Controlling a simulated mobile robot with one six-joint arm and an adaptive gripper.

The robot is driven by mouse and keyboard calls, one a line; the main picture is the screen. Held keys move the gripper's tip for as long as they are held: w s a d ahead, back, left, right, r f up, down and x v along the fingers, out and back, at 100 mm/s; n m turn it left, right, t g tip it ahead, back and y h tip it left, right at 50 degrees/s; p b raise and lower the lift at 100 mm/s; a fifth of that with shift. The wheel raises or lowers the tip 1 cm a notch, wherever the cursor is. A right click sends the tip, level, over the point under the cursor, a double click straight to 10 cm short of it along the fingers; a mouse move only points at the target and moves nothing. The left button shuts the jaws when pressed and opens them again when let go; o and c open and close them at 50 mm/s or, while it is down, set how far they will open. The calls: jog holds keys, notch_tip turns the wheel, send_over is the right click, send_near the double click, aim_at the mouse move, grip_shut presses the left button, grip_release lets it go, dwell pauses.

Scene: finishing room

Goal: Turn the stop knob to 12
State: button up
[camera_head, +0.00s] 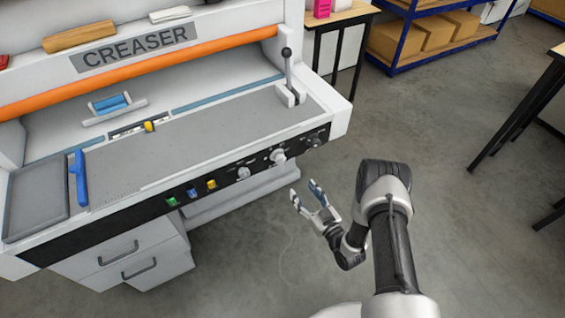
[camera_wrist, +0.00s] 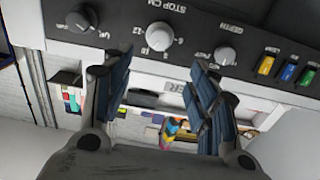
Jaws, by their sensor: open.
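The stop knob (camera_wrist: 159,38) is a round white knob under the "STOP CM" lettering on the creaser's black front panel. In the wrist view the panel appears upside down, with numbers, 12 among them, around the knob. Its pointer setting is too small to read. In the head view the stop knob (camera_head: 278,156) is the right-hand one of the two white knobs. My gripper (camera_head: 304,188) is in front of and below the panel, apart from it. In the wrist view my gripper (camera_wrist: 160,76) is open and empty, its fingers on either side of the knob's line.
A second white knob (camera_head: 243,173) and a black knob (camera_head: 313,140) flank the stop knob. Yellow (camera_head: 211,184), blue (camera_head: 192,193) and green (camera_head: 172,201) buttons are further left. A lever (camera_head: 288,70) stands on the creaser's right end.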

aim_at(282, 162)
jog(key=b+x, duration=0.3)
jog(key=x, duration=1.2)
jog(key=shift+w+a, duration=0.2)
jog(key=shift+a, duration=0.05)
jog(key=c, duration=1.1)
